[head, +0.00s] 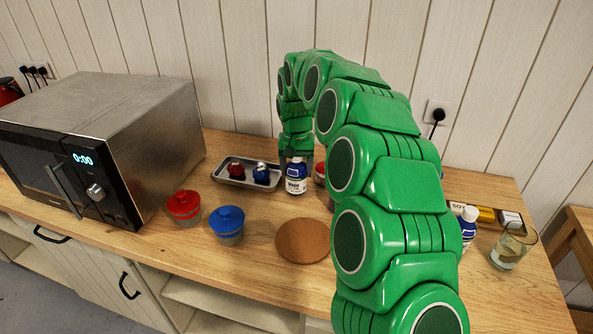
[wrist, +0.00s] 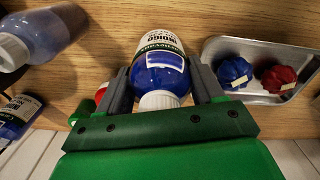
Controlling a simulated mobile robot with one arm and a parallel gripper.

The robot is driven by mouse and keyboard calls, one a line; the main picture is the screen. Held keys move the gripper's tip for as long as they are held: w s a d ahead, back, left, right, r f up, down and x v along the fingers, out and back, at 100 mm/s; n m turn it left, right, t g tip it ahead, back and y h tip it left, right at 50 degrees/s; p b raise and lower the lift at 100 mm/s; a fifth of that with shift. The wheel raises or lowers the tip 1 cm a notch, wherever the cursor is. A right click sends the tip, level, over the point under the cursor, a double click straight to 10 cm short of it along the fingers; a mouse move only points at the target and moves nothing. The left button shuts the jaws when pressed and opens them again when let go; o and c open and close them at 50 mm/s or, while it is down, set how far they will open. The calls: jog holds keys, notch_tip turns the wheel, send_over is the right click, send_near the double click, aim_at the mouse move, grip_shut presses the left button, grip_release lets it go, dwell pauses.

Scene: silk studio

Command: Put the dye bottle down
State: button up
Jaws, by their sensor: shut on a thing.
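The dye bottle (head: 296,178) is dark blue with a white label reading indigo and a white cap. It stands upright at the back of the wooden counter, just right of the metal tray. In the wrist view the bottle (wrist: 160,68) sits between the two grey fingers of my gripper (wrist: 161,88). My gripper (head: 296,156) comes down from above and is shut on the bottle near its top. In the head view the bottle's base looks at or very near the counter; I cannot tell whether it touches.
The metal tray (head: 223,178) holds a blue and a red bundle. A microwave (head: 100,150) stands left. Another bottle (head: 467,225) and a glass (head: 512,247) stand right.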

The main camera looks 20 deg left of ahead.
jog(key=shift+f, duration=0.45)
jog(key=shift+f, duration=0.1)
jog(key=o, duration=1.2)
jog(key=shift+o, duration=0.2)
notch_tip(320, 180, up, 11)
jog(key=shift+r, duration=0.6)
